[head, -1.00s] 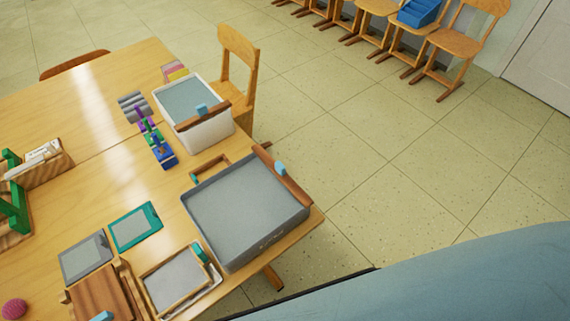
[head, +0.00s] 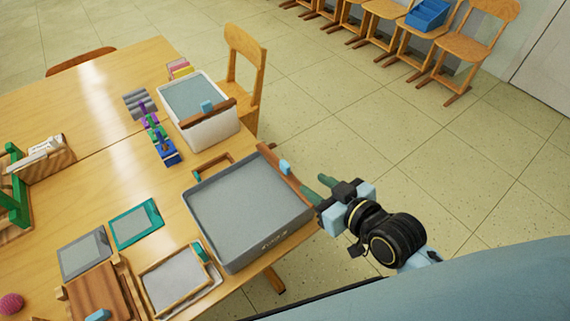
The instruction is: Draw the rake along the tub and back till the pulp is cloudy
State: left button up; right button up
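A large grey tub (head: 268,243) stands at the table's near right corner, filled with flat grey pulp (head: 240,208). A wooden rake (head: 287,176) with a light blue grip (head: 285,167) lies along the tub's right rim. My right gripper (head: 317,188) is just right of the tub, beyond the table edge. Its two green fingers are apart, with nothing seen between them, and point toward the rake. A smaller white tub (head: 212,131) behind holds grey-blue liquid and has a similar wooden bar (head: 208,113) with a blue grip across it. My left gripper is not in view.
A teal frame (head: 136,224), a grey frame (head: 84,255) and a wooden mould (head: 178,282) lie left of the grey tub. Blue and purple clamps (head: 168,152) stand near the white tub. A chair (head: 246,70) is behind; floor at right is clear.

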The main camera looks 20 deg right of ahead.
aim_at(289, 168)
jog(key=b+x, duration=0.2)
jog(key=x, duration=1)
jog(key=shift+w+a+f, duration=0.15)
jog(key=shift+w+f, duration=0.05)
jog(key=shift+w, duration=0.1)
grip_shut()
